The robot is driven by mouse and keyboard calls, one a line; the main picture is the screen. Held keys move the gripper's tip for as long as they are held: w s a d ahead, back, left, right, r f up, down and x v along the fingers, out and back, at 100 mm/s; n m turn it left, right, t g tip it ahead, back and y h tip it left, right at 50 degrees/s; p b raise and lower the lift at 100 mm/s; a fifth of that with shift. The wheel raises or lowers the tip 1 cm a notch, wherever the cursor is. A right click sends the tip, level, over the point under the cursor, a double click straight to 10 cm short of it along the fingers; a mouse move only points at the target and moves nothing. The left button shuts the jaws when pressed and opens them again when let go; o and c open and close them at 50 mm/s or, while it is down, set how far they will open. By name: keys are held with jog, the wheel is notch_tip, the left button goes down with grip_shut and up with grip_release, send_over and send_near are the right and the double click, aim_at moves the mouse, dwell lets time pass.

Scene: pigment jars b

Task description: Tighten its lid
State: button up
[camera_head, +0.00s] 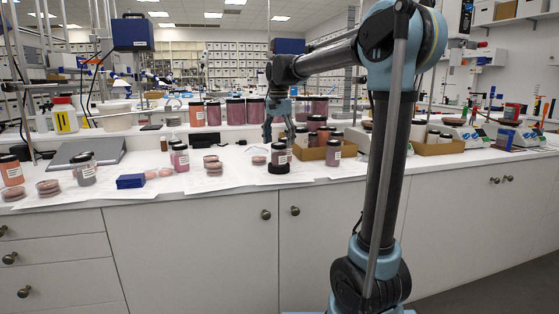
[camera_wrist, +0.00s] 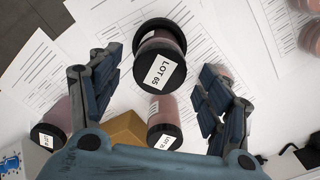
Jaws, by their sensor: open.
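A jar of pinkish pigment (camera_head: 278,157) with a black lid (camera_head: 279,146) stands upright in a low black round holder (camera_head: 278,168) on the white bench. In the wrist view its black lid (camera_wrist: 172,84) carries a white label reading "LOT 65", with the pinkish body (camera_wrist: 162,39) and the holder (camera_wrist: 150,24) behind it. The lid sits on the jar; I cannot tell how tight it is. My gripper (camera_head: 278,135) points down above the jar. In the wrist view my gripper (camera_wrist: 160,64) is open, with one finger on each side of the lid, apart from it.
Another lidded jar (camera_head: 333,153) stands close on the right, before a cardboard box of jars (camera_head: 307,153). The box (camera_wrist: 127,126) also shows in the wrist view. Stacked dishes (camera_head: 213,166) and more jars (camera_head: 180,158) stand left. Paper sheets cover the bench around the holder.

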aim_at(279, 144)
notch_tip(279, 144, up, 10)
jog(key=r, duration=0.1)
jog(key=s+d+f+n, duration=0.1)
jog(key=s+d+f, duration=0.5)
jog(key=s+d, duration=0.15)
jog(key=s+d+f+n, duration=0.1)
jog(key=s+d+f, duration=0.3)
jog(key=s+f, duration=0.4)
jog(key=s+d+f+n+t, duration=0.1)
jog(key=s+d+f, duration=0.4)
jog(key=f, duration=0.8)
jog(key=s+d+f+n+t, duration=0.1)
jog(key=s+d+f, duration=0.4)
jog(key=s+f, duration=0.6)
jog(key=shift+s+n, duration=0.2)
jog(key=shift+n, duration=0.7)
jog(key=shift+w+f, duration=0.2)
jog(key=shift+w, duration=0.3)
